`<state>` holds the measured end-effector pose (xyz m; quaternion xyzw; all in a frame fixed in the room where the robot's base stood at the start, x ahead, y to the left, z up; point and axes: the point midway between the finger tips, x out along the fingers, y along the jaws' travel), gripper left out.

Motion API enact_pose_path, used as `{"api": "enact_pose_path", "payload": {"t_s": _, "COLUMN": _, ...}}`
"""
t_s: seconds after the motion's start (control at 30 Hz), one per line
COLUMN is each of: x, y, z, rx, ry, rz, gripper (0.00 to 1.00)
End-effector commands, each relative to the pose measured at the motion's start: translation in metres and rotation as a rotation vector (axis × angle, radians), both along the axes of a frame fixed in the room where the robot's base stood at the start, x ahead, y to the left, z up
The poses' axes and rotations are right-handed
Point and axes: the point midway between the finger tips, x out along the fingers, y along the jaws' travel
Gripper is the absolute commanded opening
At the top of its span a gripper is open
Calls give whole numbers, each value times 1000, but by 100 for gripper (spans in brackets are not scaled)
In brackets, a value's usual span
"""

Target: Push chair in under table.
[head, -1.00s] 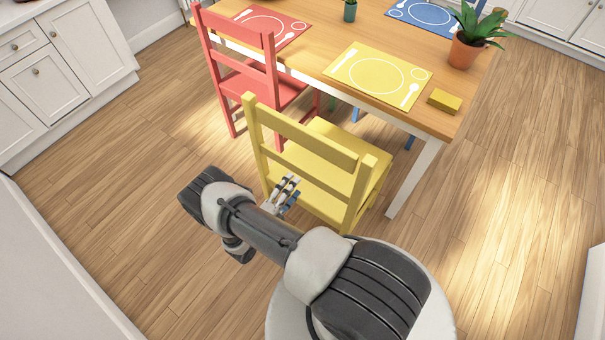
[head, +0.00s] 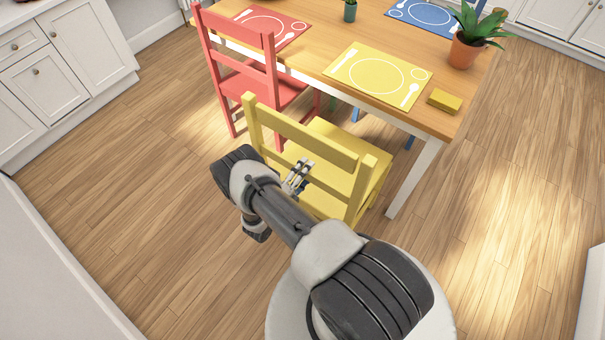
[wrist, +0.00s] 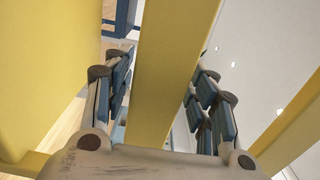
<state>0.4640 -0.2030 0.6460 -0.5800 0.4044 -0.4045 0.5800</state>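The yellow chair (head: 330,150) stands at the near side of the wooden table (head: 440,118), its back towards me. Its seat front reaches the table's edge. My gripper (head: 301,168) is at the chair's back, by the lower slat. In the wrist view, my gripper (wrist: 165,90) is open, one finger on each side of a yellow slat (wrist: 170,80). I cannot tell whether the fingers touch it. More yellow chair parts show at the left and right of that view.
A red chair (head: 250,75) stands left of the yellow one. The table holds a yellow placemat (head: 378,77), a yellow box (head: 444,101) and a potted plant (head: 470,45). White cabinets (head: 75,65) stand at the left. The floor right of the table is clear.

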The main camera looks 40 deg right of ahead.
Motion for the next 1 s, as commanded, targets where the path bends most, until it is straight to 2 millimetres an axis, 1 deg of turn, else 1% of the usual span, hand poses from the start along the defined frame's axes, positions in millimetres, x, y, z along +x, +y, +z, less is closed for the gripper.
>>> {"api": "enact_pose_path", "payload": {"t_s": 0.03, "x": 0, "y": 0, "z": 0, "rx": 0, "ry": 0, "rz": 0, "gripper": 46}}
{"api": "enact_pose_path", "payload": {"t_s": 0.07, "x": 0, "y": 0, "z": 0, "rx": 0, "ry": 0, "rz": 0, "gripper": 44}}
{"api": "enact_pose_path", "payload": {"t_s": 0.7, "x": 0, "y": 0, "z": 1, "rx": -3, "ry": -1, "rz": 0, "gripper": 1}}
{"api": "enact_pose_path", "payload": {"t_s": 0.73, "x": 0, "y": 0, "z": 1, "rx": -3, "ry": -1, "rz": 0, "gripper": 0}}
{"api": "enact_pose_path", "payload": {"t_s": 1.0, "x": 0, "y": 0, "z": 2, "rx": -4, "ry": -1, "rz": -1, "gripper": 0}}
